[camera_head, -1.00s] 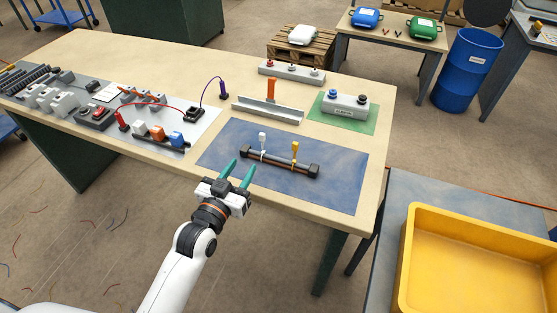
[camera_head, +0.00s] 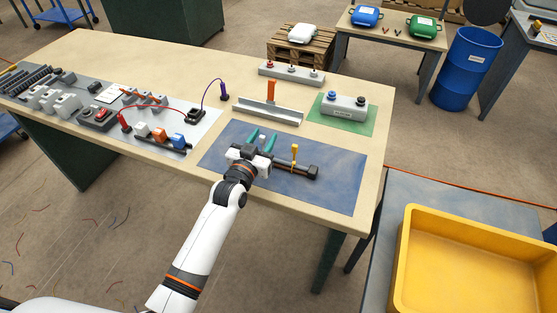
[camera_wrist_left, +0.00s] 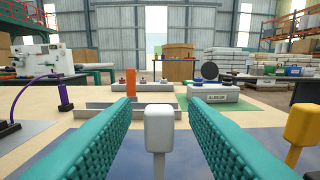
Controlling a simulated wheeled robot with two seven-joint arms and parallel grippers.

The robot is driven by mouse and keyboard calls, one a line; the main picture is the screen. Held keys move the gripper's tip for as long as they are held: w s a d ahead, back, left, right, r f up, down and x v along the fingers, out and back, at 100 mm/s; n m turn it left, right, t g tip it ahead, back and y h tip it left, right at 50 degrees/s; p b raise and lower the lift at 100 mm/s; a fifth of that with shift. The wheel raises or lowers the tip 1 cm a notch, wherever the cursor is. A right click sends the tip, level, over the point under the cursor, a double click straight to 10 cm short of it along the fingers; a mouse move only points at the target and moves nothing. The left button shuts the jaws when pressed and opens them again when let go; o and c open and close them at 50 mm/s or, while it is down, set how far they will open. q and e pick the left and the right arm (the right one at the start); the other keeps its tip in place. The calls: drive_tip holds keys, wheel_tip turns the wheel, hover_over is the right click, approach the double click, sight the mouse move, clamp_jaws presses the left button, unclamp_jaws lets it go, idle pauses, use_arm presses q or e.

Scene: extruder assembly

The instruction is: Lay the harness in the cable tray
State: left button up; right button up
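The harness (camera_head: 304,171) is a dark bundle with block ends lying on the blue mat (camera_head: 340,190). It carries a white upright tab and a yellow upright tab (camera_head: 294,153). My left gripper (camera_head: 262,138) is over the harness's left half, hiding much of it. In the left wrist view its teal fingers (camera_wrist_left: 160,100) are apart, with the white tab (camera_wrist_left: 159,127) standing between them, clear of both. The yellow tab (camera_wrist_left: 300,132) is outside the right finger. The cable tray (camera_head: 268,113), a grey metal channel, lies behind the mat. My right gripper is not in view.
An orange upright piece (camera_head: 271,90) stands at the tray. A grey box (camera_head: 344,106) with knobs sits on a green mat to its right. A board with connectors and a red cable (camera_head: 158,105) lies left. A yellow bin (camera_head: 480,255) stands at right.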

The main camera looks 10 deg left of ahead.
use_arm(q)
clamp_jaws()
drive_tip(key=shift+r, duration=0.1)
idle(0.3)
wheel_tip(320, 180, up, 10)
idle(0.4)
drive_tip(key=c, duration=0.7)
unclamp_jaws()
clamp_jaws()
